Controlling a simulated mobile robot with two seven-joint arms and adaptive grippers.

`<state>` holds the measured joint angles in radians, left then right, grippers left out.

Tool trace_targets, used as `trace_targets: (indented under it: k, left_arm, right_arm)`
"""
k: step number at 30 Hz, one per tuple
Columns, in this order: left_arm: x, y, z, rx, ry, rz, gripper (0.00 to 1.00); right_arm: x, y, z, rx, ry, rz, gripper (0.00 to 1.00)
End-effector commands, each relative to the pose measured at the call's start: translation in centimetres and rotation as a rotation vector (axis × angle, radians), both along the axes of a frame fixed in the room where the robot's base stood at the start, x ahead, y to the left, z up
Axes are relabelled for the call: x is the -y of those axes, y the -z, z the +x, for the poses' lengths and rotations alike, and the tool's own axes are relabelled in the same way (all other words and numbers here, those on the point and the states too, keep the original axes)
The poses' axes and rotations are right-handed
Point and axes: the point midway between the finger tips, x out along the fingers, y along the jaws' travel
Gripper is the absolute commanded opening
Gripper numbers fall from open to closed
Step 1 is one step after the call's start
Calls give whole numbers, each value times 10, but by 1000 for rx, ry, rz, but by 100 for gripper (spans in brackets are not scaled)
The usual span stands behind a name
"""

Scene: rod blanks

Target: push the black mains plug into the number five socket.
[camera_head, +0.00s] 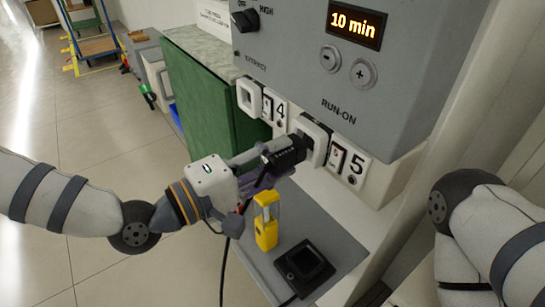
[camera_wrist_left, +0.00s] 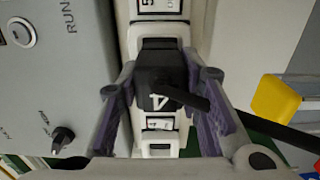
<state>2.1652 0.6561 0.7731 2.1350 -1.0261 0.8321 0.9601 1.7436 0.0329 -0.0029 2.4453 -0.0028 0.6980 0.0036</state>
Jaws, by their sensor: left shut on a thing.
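The black mains plug (camera_head: 287,152) is held in my left gripper (camera_head: 272,165), which is shut on it. It also shows between the purple-padded fingers in the left wrist view (camera_wrist_left: 160,70). The plug faces the number five socket (camera_head: 316,127), a white-framed outlet left of the switch and the 5 label (camera_head: 354,168). The plug's front overlaps the socket opening; I cannot tell whether its pins are in. A black cable (camera_head: 226,258) hangs below the gripper. Only part of my right arm shows at the right edge, without its gripper.
The number four socket (camera_head: 250,95) is just left. The grey control box (camera_head: 390,85) overhangs the sockets. Below, a grey shelf (camera_head: 335,243) carries a yellow device (camera_head: 266,228) and a black square holder (camera_head: 305,265). A green cabinet (camera_head: 205,105) stands behind. Open floor lies left.

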Motion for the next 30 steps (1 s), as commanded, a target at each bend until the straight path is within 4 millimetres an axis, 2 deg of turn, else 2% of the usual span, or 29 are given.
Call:
trace_targets:
  k: [30]
  left_arm:
    - [21, 0, 15, 1, 0, 1, 0]
  right_arm:
    - [0, 6, -5, -15, 0, 1, 40]
